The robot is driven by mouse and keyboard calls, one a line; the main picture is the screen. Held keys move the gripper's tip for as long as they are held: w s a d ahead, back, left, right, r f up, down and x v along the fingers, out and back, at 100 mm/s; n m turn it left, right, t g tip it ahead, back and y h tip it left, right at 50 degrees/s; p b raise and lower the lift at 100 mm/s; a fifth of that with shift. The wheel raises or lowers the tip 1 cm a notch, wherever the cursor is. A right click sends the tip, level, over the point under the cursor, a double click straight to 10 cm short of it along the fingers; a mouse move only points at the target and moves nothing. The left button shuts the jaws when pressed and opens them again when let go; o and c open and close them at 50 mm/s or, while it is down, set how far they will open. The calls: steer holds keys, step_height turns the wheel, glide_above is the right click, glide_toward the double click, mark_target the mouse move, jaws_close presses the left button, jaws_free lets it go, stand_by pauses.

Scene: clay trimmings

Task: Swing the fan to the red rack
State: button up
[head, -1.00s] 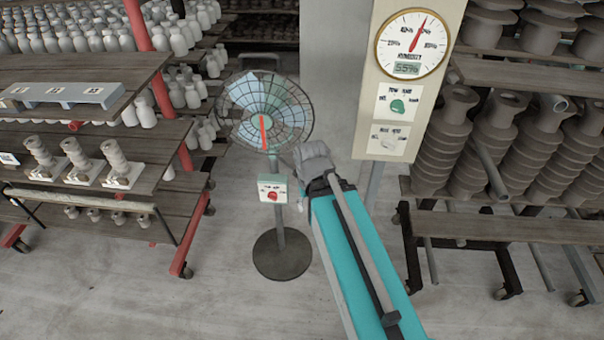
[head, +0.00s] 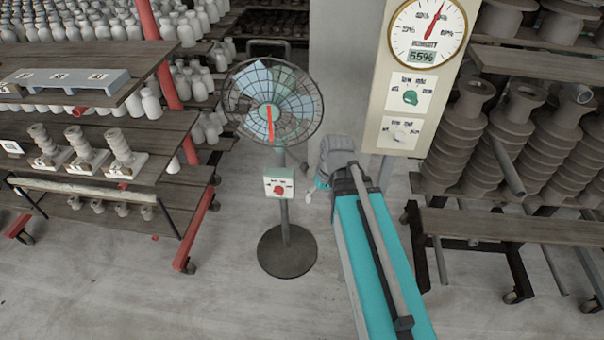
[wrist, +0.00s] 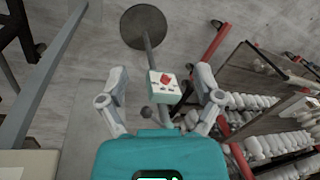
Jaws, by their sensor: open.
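The standing fan (head: 273,100) has a round wire cage, a red strip on its front, a thin pole and a dark round base (head: 287,252). A pale control box (head: 279,187) with a red knob sits on the pole. The red rack (head: 167,85) stands left of the fan, with wooden shelves and red posts. My gripper (head: 318,184) is open, just right of the fan's pole. In the wrist view the control box (wrist: 164,86) shows between the spread fingers of my gripper (wrist: 161,78); contact cannot be seen. The fan's cage is not clearly visible there.
A dark rack with ribbed grey clay pieces (head: 465,140) fills the right side. White bottles and small pieces crowd the red rack. The floor (head: 235,300) in front is clear.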

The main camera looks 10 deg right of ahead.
steer(key=w+f+n+y+b, duration=0.1)
steer(key=w+f+y+b, duration=0.2)
steer(key=w+f+b, duration=0.3)
steer(key=n+t+y+b, duration=0.7)
steer(key=y+b, duration=0.4)
steer(key=b, duration=1.3)
glide_toward(304, 167)
steer(key=d, duration=0.1)
steer(key=d+f, duration=0.1)
steer(key=d+m+t, duration=0.1)
steer(key=shift+s+d+f, duration=0.25)
steer(key=shift+s+d, duration=0.05)
steer(key=shift+s, duration=0.1)
steer(key=shift+a, duration=0.15)
steer(key=x, duration=1.3)
steer(key=shift+w+a+f, duration=0.15)
steer(key=shift+w+a, duration=0.05)
steer(key=shift+c, duration=0.2)
